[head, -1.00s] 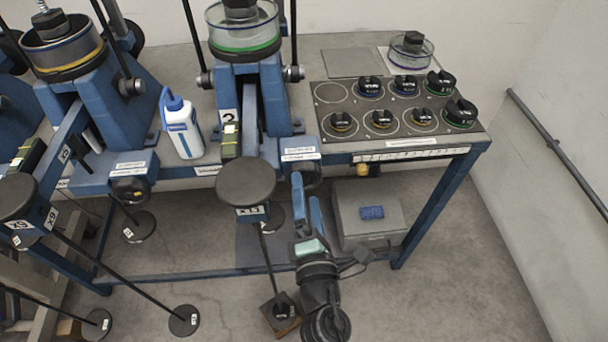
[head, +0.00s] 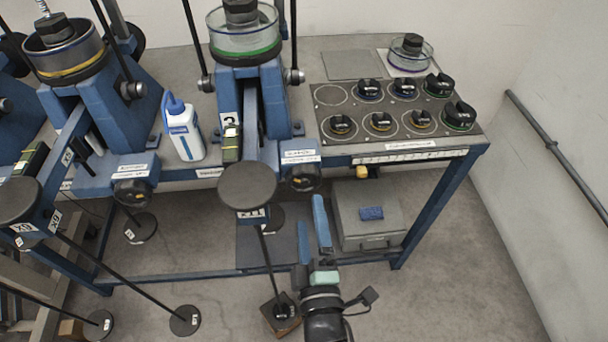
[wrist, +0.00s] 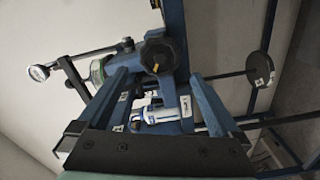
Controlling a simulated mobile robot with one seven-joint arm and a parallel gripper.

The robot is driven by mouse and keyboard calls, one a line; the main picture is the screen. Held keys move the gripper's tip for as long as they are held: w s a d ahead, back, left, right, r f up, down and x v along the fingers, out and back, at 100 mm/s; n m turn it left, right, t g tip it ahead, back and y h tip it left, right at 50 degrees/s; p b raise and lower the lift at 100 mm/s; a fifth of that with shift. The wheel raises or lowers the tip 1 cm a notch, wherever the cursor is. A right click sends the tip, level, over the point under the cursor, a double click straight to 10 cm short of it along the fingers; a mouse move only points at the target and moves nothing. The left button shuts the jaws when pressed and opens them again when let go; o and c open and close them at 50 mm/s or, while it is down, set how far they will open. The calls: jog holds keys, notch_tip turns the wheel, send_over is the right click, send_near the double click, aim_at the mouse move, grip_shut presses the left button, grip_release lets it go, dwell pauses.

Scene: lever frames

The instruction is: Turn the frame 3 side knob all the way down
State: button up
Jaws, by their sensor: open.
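A black round side knob (head: 304,178) with a small orange-yellow mark sits on the front of the right-hand blue frame (head: 272,105), below its white label. The frame's number plate is hard to read in the head view. My gripper (head: 311,213) is open and empty, with its blue fingers pointing up, in front of and below this knob. The two do not appear to touch. In the wrist view the knob (wrist: 159,55) shows beyond the gap between the open fingers (wrist: 158,82), its yellow mark facing me.
A round black weight hanger (head: 247,186) hangs just left of my gripper. A white-and-blue bottle (head: 185,138) stands on the bench between two frames. A grey box (head: 368,222) is under the bench.

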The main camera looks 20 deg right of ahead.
aim_at(305, 184)
jog(key=p+x, duration=0.1)
jog(key=x, duration=0.9)
jog(key=shift+s+f, duration=0.1)
jog(key=shift+s, duration=0.1)
jog(key=shift+c, duration=1.1)
grip_shut()
